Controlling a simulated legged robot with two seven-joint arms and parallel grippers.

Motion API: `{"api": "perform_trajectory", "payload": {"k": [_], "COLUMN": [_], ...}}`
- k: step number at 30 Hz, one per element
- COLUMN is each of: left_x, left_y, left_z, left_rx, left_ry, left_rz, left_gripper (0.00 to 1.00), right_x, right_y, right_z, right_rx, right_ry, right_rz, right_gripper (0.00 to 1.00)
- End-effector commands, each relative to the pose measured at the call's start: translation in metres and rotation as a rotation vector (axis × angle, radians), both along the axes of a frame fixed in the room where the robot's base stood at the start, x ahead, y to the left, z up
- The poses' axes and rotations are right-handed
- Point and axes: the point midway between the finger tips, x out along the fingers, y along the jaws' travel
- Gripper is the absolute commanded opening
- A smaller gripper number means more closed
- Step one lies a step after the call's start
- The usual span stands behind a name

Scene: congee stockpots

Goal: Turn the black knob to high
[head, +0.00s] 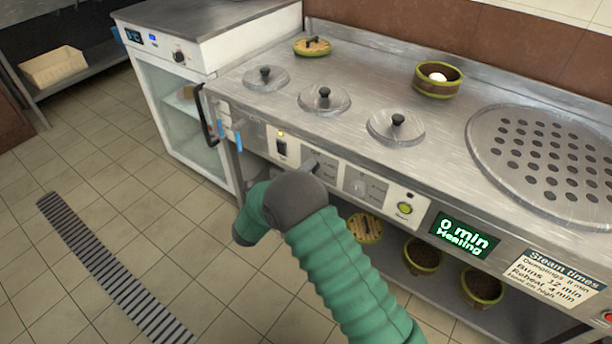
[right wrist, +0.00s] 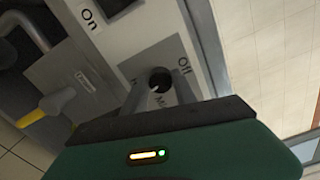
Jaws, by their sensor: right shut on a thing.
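The black knob (right wrist: 160,80) sits on a grey dial plate in the right wrist view, with an "Off" label beside it and a partly hidden label starting with "M" below it. My right gripper (head: 308,168) reaches the front control panel (head: 391,203) in the head view and is shut on the black knob. My own wrist hides most of the fingers and the knob there. The knob's exact pointing direction cannot be read. My left gripper is in neither view.
A black switch (head: 280,147) is just left. A display (head: 464,236) reads "0 min Heating". Lids and a bowl (head: 437,82) stand on the steel counter.

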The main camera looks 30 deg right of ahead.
Motion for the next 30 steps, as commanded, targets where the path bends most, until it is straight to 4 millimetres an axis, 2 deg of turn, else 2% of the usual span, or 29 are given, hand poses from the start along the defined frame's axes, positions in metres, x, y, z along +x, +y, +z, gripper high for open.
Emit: {"api": "perform_trajectory", "payload": {"k": [1, 12, 30], "left_x": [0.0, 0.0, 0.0], "left_y": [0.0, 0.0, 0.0], "left_z": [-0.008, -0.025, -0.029], "left_rx": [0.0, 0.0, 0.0], "left_ry": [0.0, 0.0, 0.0], "left_rz": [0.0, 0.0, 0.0], "left_gripper": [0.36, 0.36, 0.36], "right_x": [-0.002, -0.002, -0.002], "right_y": [0.0, 0.001, 0.001], "right_z": [-0.008, -0.007, -0.006], "right_rx": [0.019, 0.103, 0.125], "right_ry": [-0.027, -0.218, -0.266], "right_rz": [-0.002, -0.003, -0.002], "right_gripper": [0.0, 0.0, 0.0]}}
